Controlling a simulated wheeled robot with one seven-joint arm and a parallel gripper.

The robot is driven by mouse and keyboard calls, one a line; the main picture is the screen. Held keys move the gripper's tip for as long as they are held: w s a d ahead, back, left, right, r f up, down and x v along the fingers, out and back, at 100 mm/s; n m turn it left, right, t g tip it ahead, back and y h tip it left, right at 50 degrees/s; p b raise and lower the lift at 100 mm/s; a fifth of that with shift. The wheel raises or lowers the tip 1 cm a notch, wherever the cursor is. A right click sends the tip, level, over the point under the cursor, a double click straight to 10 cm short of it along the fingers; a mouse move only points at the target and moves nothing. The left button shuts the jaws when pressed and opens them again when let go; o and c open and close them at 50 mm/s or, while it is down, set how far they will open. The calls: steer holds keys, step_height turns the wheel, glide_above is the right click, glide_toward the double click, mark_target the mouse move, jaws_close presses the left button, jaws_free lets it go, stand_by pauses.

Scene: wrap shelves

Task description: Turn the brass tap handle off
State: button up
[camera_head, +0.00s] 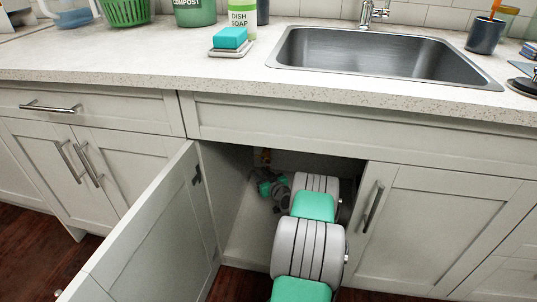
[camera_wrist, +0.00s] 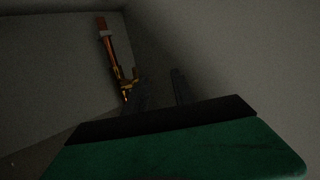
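The brass tap (camera_wrist: 124,82) is on a copper-coloured pipe (camera_wrist: 107,40) in the dim cabinet, left of centre in the wrist view. A small brass part also shows in the head view (camera_head: 265,156) under the counter, above my gripper. I cannot make out the handle's exact angle. My gripper (camera_head: 260,174) is inside the cabinet. In the wrist view its two dark fingers (camera_wrist: 160,90) are apart with nothing seen between them. The left finger overlaps the tap's lower end; I cannot tell if they touch.
The left cabinet door (camera_head: 150,240) hangs open and the right door (camera_head: 440,225) is shut. My arm passes through the opening between them. The counter edge (camera_head: 250,88) and sink (camera_head: 380,55) are above. The cabinet's inner left wall (camera_head: 225,185) is close to my gripper.

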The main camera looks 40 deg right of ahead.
steer(key=m+t+h, duration=0.2)
glide_toward(264, 153)
steer(key=w, duration=0.3)
steer(key=b+x, duration=0.1)
steer(key=x, duration=0.1)
steer(key=b+x, duration=0.1)
steer(key=x, duration=0.1)
steer(key=b+x, duration=0.1)
steer(key=x, duration=0.2)
steer(key=shift+s+d, duration=0.1)
steer(key=shift+d, duration=0.25)
steer(key=shift+w+d+r, duration=0.1)
steer(key=shift+w+r, duration=0.05)
steer(key=shift+w, duration=0.15)
jaws_close()
